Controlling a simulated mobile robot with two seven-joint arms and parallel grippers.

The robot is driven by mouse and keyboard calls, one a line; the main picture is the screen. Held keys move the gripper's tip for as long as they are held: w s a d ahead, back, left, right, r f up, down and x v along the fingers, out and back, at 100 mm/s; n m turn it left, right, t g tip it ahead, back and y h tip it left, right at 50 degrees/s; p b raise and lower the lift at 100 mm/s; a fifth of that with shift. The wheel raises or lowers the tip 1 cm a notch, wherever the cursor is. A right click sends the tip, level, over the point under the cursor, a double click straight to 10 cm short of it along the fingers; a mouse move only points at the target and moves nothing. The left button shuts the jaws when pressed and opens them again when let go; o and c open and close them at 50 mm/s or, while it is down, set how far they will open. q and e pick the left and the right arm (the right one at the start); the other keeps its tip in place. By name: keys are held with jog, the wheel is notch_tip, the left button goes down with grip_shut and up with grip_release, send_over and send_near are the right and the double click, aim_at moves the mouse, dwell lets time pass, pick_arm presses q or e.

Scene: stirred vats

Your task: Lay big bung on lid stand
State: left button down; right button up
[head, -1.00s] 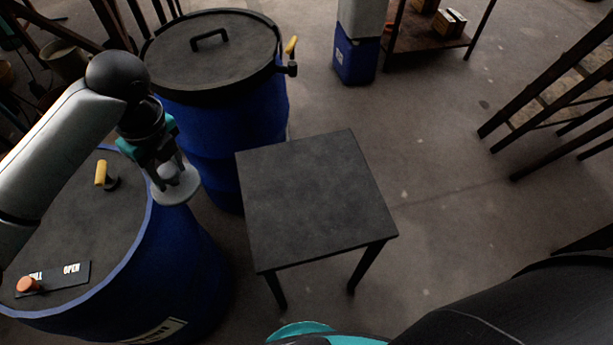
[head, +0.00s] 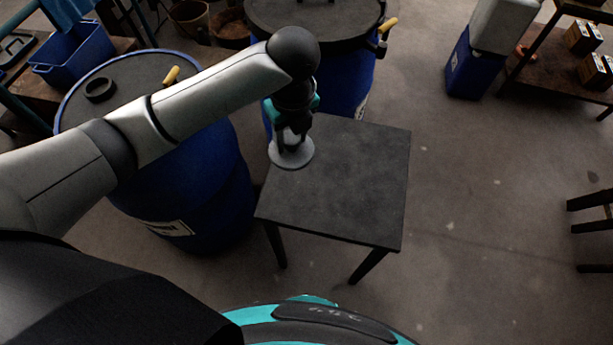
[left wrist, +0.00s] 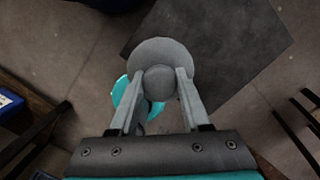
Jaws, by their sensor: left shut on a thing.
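The big bung (head: 292,155) is a light grey disc with a round knob on top. My left gripper (head: 290,138) is shut on its knob and holds it over the left part of the lid stand (head: 350,190), a dark square-topped table. In the left wrist view the bung (left wrist: 160,56) sits between the two fingers of the gripper (left wrist: 159,84), its disc partly over the stand's top (left wrist: 225,50). I cannot tell whether the disc touches the stand. My right gripper is not in view.
A blue vat (head: 205,185) with a yellow-handled lever and a dark ring on its top stands left of the stand. Another blue vat (head: 345,80) with a black lid (head: 325,15) stands behind it.

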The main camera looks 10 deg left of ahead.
aim_at(296, 155)
pick_arm(q)
jog(key=shift+f+b, duration=2.35)
jog(key=shift+f, duration=6.65)
jog(key=shift+f, duration=0.1)
jog(key=shift+c, duration=1.8)
grip_release()
jog(key=r+p, duration=0.1)
jog(key=r, duration=0.3)
jog(key=r+p, duration=0.1)
jog(key=r, duration=0.3)
jog(key=s+d+r+p, duration=0.1)
jog(key=r, duration=0.3)
jog(key=shift+r+p, duration=0.1)
jog(key=shift+p, duration=0.3)
jog(key=shift+s, duration=0.1)
